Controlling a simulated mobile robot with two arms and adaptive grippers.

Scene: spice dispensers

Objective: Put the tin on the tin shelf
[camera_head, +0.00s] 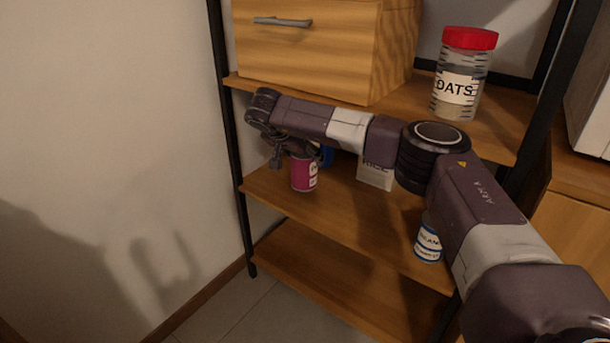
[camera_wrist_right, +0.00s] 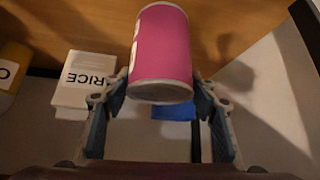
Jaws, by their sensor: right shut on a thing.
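A pink tin with a white label (camera_head: 303,174) is at the left part of the middle wooden shelf (camera_head: 340,212) in the head view. It also shows in the right wrist view (camera_wrist_right: 162,45), between the fingers. My right gripper (camera_head: 288,152) is shut on this tin, its fingers (camera_wrist_right: 158,98) on either side. I cannot tell whether the tin's base touches the shelf. A white and blue tin marked BEANS (camera_head: 428,240) stands at the right of the middle shelf, partly hidden by my right arm. My left gripper is not in view.
A white RICE box (camera_head: 375,175) stands behind, with a blue thing (camera_head: 326,155) beside it. A yellow item (camera_wrist_right: 14,66) shows in the wrist view. The upper shelf holds a wooden drawer box (camera_head: 310,55) and an OATS jar (camera_head: 458,88). The lower shelf (camera_head: 320,285) looks clear.

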